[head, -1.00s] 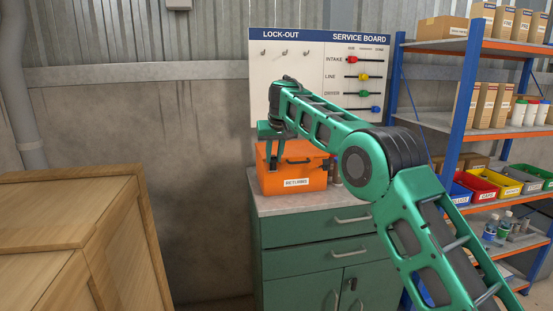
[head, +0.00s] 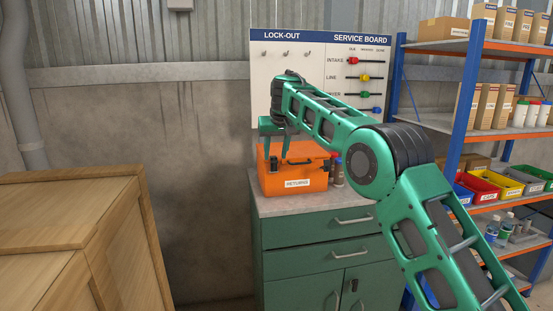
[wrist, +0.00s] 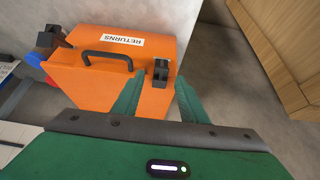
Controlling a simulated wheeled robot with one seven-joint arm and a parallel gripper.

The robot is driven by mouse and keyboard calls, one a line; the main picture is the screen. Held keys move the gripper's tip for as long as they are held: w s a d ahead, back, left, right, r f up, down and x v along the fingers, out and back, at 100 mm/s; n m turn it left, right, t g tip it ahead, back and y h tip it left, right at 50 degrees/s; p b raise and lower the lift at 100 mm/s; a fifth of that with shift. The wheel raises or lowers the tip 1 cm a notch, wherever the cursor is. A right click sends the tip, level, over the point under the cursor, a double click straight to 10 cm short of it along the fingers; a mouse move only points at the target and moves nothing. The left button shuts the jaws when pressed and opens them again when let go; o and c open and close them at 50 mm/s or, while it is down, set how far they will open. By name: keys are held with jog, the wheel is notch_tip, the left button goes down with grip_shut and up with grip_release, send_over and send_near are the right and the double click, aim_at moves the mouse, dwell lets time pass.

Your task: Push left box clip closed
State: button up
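The orange box (head: 282,187) with a RETURNS label stands on the green cabinet. Its lid looks down, with a black carry handle (wrist: 107,57) on it. The left clip (wrist: 161,73) is a black latch near the box's right edge in the wrist view; it appears to stick up, but its exact angle is unclear. The right clip (wrist: 47,42) is black, at the box's other end. My gripper (head: 277,157) is over the box's left end. Its green fingers (wrist: 158,84) are apart and empty, pointing toward the left clip, which shows between their tips. I cannot tell contact.
The lock-out and service board (head: 290,75) is on the wall behind. A wooden crate (head: 70,235) is at the left; a loaded shelf rack (head: 468,100) at the right.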

jog(key=v, duration=0.9)
jog(key=shift+w, duration=0.15)
